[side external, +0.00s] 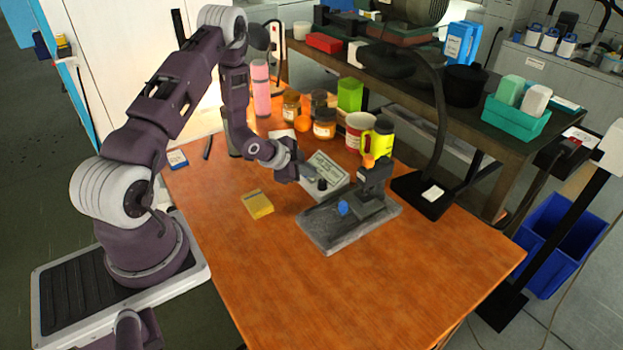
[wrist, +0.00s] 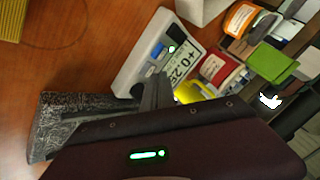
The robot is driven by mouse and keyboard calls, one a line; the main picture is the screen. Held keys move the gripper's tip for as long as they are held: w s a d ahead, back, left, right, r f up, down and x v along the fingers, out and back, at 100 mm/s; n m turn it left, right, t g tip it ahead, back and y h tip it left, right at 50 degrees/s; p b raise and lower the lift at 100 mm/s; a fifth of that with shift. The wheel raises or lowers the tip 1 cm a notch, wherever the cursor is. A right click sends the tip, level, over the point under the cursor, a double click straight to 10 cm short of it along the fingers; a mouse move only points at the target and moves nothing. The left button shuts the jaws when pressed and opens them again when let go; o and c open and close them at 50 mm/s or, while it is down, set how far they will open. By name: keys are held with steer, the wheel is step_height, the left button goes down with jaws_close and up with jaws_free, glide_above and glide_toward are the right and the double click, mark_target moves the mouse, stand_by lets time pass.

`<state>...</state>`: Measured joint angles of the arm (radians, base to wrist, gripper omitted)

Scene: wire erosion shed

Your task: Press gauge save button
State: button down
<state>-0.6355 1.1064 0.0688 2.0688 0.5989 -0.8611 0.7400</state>
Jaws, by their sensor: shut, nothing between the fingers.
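The gauge readout (side external: 330,168) is a pale box with a display and dark controls, standing behind the grey measuring stand (side external: 322,234). I cannot read which button is the save button. My gripper (side external: 311,176) is shut and empty, low at the readout's near left side. In the wrist view its dark fingers (wrist: 154,92) reach over the readout's lower edge and hide part of it. I cannot tell whether they touch.
The measuring stand carries a blue knob (side external: 343,208) and stands close beside my gripper. Jars, a yellow mug (side external: 380,138) and a black lamp (side external: 425,194) stand behind and right. The table's front is clear.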

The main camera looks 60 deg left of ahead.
steer(key=shift+f, duration=0.35)
steer(key=shift+r, duration=0.15)
stand_by(0.4)
steer(key=shift+r, duration=0.65)
steer(key=shift+r, duration=2.5)
